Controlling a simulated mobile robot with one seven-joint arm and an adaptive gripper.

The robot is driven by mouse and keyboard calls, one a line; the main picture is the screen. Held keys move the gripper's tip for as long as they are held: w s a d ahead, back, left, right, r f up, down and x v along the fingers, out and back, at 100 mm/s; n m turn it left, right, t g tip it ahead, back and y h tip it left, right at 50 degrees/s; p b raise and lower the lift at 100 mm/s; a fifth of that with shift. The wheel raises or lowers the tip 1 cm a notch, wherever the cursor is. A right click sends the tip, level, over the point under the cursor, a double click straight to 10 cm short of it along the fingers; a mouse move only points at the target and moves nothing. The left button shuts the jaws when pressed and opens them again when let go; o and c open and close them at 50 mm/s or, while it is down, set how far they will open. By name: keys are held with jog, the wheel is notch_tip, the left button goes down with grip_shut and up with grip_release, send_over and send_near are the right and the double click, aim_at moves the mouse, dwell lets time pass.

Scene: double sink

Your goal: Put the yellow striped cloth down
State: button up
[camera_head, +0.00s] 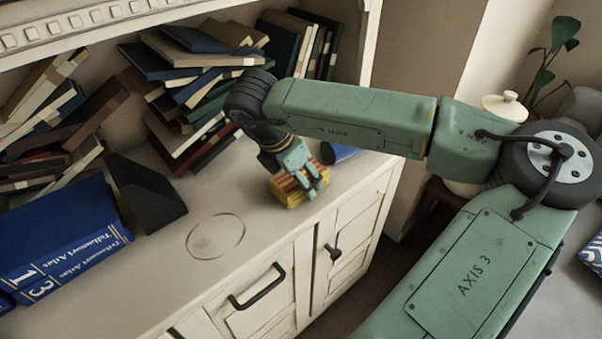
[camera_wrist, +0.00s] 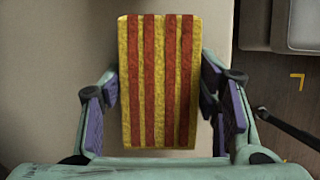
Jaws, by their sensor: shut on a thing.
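The yellow striped cloth (camera_head: 285,194) is a folded, block-like bundle with red stripes. It is at the cabinet top near its front edge, toward the right end. I cannot tell whether its underside touches the surface. My gripper (camera_head: 306,180) comes down over it from above and is shut on it. In the wrist view the cloth (camera_wrist: 160,80) fills the middle, with a finger of my gripper (camera_wrist: 160,105) on its left and right sides. The cloth looks straight between the fingers.
The cream cabinet top (camera_head: 262,232) has clear room left of the cloth, with a faint ring mark (camera_head: 216,236). A blue object (camera_head: 340,152) is close behind the cloth. A black bookend (camera_head: 147,194), large blue books (camera_head: 66,240) and piled books (camera_head: 200,85) stand behind and left.

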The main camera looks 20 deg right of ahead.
jog(key=shift+f+b, duration=0.3)
jog(key=shift+b, duration=0.15)
jog(key=shift+s+f+b, duration=0.1)
jog(key=shift+f+b, duration=0.15)
jog(key=shift+b, duration=0.25)
jog(key=o, duration=1)
jog(key=shift+f, duration=0.1)
jog(key=r+p, duration=0.2)
jog(key=shift+p, duration=0.35)
jog(key=p+v, duration=0.2)
jog(key=v, duration=0.9)
jog(key=shift+r, duration=0.15)
jog(key=shift+a, duration=0.1)
